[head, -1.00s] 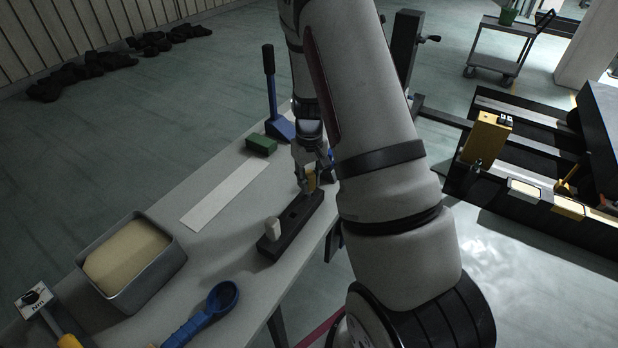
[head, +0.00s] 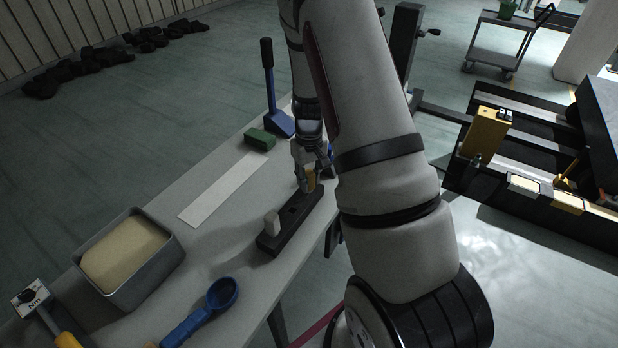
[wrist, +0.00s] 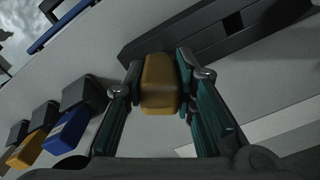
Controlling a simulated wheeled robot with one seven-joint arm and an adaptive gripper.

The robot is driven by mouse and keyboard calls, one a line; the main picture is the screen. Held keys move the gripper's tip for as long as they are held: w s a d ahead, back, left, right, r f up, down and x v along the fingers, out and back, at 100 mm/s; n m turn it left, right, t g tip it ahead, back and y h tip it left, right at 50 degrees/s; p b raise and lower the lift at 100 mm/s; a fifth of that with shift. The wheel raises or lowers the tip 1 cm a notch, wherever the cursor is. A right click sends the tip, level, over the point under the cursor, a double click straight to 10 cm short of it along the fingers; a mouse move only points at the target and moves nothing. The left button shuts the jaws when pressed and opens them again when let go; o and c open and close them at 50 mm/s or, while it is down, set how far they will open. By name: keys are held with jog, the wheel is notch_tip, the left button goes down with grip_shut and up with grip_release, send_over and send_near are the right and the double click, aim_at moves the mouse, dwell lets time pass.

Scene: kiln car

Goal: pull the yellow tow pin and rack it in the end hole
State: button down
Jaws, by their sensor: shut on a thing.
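The yellow tow pin (head: 311,182) is between the fingers of my gripper (head: 309,180), at the far end of a dark rack block (head: 283,234) on the bench. In the wrist view the pin's yellow head (wrist: 160,84) fills the gap between both fingertips (wrist: 160,80), which are shut on it. The pin's lower part is hidden, so I cannot tell how deep it sits. The rack (wrist: 190,40) also shows there, with a dark square hole.
A metal tin (head: 170,262) and blue scoop (head: 212,303) are nearer. The bench's right edge is close to the rack. The kiln car (head: 540,190) stands right.

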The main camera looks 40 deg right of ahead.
aim_at(309, 172)
jog(key=c, duration=1.2)
grip_release()
jog(key=shift+c, duration=0.2)
jog(key=shift+o, duration=0.6)
jog(key=shift+o, duration=0.6)
jog(key=shift+r, duration=0.15)
jog(key=shift+r+p, duration=0.3)
jog(key=shift+r, duration=0.05)
jog(key=shift+r+p, duration=0.85)
jog(key=shift+r, duration=0.9)
